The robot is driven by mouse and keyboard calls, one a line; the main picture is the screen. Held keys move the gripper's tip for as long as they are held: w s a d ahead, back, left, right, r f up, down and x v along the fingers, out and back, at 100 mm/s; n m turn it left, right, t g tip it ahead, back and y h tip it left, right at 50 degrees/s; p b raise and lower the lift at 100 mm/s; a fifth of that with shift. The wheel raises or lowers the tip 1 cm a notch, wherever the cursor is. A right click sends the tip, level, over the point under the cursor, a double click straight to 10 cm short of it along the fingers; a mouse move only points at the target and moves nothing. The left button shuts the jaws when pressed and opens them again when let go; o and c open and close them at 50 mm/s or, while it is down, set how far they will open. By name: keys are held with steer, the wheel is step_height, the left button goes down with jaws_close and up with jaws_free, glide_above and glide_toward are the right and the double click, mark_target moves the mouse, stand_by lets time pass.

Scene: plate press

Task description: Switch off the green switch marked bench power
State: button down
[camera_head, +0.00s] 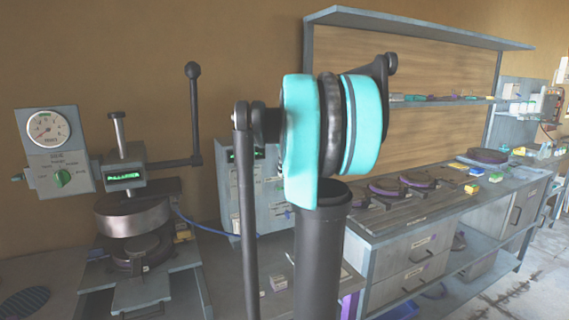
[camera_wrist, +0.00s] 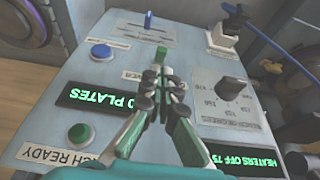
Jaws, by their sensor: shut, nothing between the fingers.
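In the wrist view a small green switch (camera_wrist: 162,51) stands on a grey control panel (camera_wrist: 75,72). A label below it is mostly covered by my fingers; only letters like "OWER" show. My gripper (camera_wrist: 162,78) is shut and empty, its dark fingertips together just below the switch in the picture. I cannot tell whether they touch it. In the head view the grey panel (camera_head: 262,200) is partly hidden behind my arm, and neither the switch nor my fingertips can be made out.
Around the switch are a blue button (camera_wrist: 101,51), a green button (camera_wrist: 79,133), a black knob (camera_wrist: 232,88), a blue lever (camera_wrist: 148,20) and a white block (camera_wrist: 222,38). A press (camera_head: 132,212) with a gauge box (camera_head: 55,150) stands left; a workbench (camera_head: 410,270) stands right.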

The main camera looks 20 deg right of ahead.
mark_target(280, 189)
steer(key=shift+x, duration=2.05)
steer(key=shift+s+f+t, duration=0.15)
steer(key=shift+s+t, duration=0.2)
steer(key=shift+t, duration=0.25)
steer(key=f+t, duration=0.1)
steer(key=t, duration=0.1)
steer(key=s+f+t, duration=0.1)
steer(key=t, duration=0.1)
steer(key=s+f+t, duration=0.1)
steer(key=t, duration=0.2)
steer(key=shift+s+f, duration=0.1)
steer(key=shift+f, duration=0.05)
steer(key=shift+r, duration=0.85)
